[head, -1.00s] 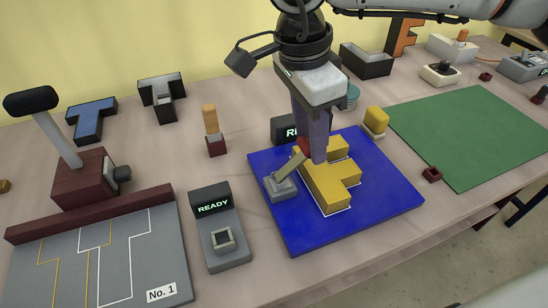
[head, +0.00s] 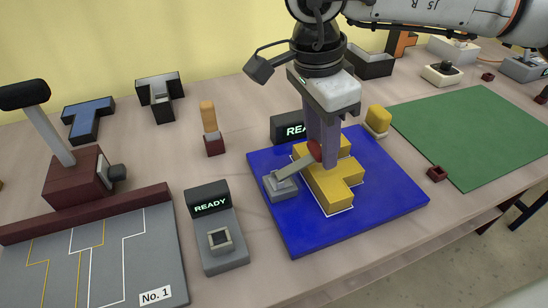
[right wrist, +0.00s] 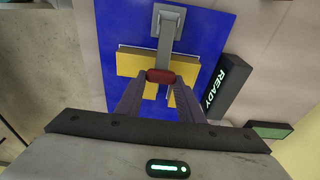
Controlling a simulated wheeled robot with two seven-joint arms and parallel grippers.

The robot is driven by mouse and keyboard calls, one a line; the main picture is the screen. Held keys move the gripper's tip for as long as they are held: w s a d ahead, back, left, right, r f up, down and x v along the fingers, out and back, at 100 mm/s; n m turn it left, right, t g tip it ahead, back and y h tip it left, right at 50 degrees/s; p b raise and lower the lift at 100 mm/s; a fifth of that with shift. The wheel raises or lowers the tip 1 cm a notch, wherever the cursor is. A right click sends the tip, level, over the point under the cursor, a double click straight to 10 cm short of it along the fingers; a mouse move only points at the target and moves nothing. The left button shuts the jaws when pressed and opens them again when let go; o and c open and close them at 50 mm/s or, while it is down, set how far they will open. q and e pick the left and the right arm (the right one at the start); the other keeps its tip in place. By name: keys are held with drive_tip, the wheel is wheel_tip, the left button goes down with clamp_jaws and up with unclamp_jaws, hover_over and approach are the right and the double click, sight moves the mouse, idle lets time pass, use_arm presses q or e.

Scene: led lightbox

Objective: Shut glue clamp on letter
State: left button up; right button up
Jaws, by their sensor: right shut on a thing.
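The yellow letter (head: 335,188) lies on the blue board (head: 385,205), inside a white outline. The glue clamp has a grey base (head: 281,187) at the board's left side, and its grey arm (head: 296,166) slants up to a red tip (head: 315,150) over the letter. My right gripper (head: 322,160) is shut on the red tip, with its fingers pointing down. In the right wrist view the red tip (right wrist: 160,76) sits between the fingertips. The fingers hide part of the letter, and I cannot tell whether the clamp touches it. My left gripper is not in view.
A READY device (head: 212,225) stands left of the board, and another sign (head: 290,129) stands behind it. A yellow block on a pale base (head: 378,121) is behind the board's right side. A small dark red block (head: 437,174) lies near the green mat (head: 480,130).

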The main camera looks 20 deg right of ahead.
drive_tip(key=shift+d+f, duration=0.1)
drive_tip(key=shift+f, duration=0.15)
drive_tip(key=shift+d+f+b, duration=0.3)
drive_tip(key=shift+f+b, duration=0.5)
drive_tip(key=shift+f, duration=0.1)
drive_tip(key=o, duration=1)
drive_tip(key=shift+r, duration=0.15)
drive_tip(key=shift+c, duration=0.2)
drive_tip(key=shift+r, duration=0.2)
drive_tip(key=shift+a+r+p, duration=0.2)
drive_tip(key=shift+r+p, duration=0.5)
drive_tip(key=shift+r, duration=0.25)
drive_tip(key=shift+a+r+p, duration=0.15)
drive_tip(key=shift+r+p, duration=0.55)
drive_tip(key=shift+r, duration=0.2)
drive_tip(key=shift+a+r+p, duration=0.2)
drive_tip(key=shift+r+p, duration=0.5)
drive_tip(key=shift+r, duration=0.35)
drive_tip(key=shift+a+r+p, duration=0.15)
drive_tip(key=shift+r+p, duration=0.5)
drive_tip(key=shift+r, duration=0.35)
